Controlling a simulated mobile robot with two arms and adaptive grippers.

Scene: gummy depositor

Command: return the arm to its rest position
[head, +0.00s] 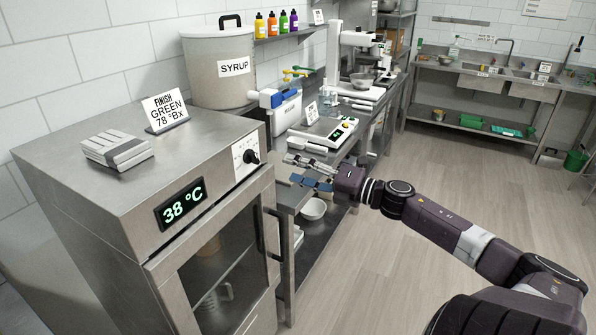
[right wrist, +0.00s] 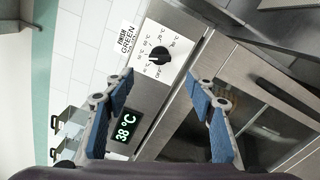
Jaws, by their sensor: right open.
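My right arm comes in from the lower right of the head view. Its gripper (head: 306,172) is open and empty, in front of the counter beside the steel cabinet (head: 95,200). In the right wrist view my right gripper (right wrist: 165,92) shows its blue-padded fingers spread apart with nothing between them. Beyond the fingers are the cabinet's black knob (right wrist: 159,54) and its green 38 °C display (right wrist: 124,133). The fingers look apart from the knob. My left gripper is in neither view.
The cabinet's door handle (head: 277,236) sticks out near my right gripper. A scale (head: 325,132) and a white bowl (head: 313,209) are close by. A syrup pot (head: 220,62) stands behind the cabinet. The floor (head: 440,170) to the right is open.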

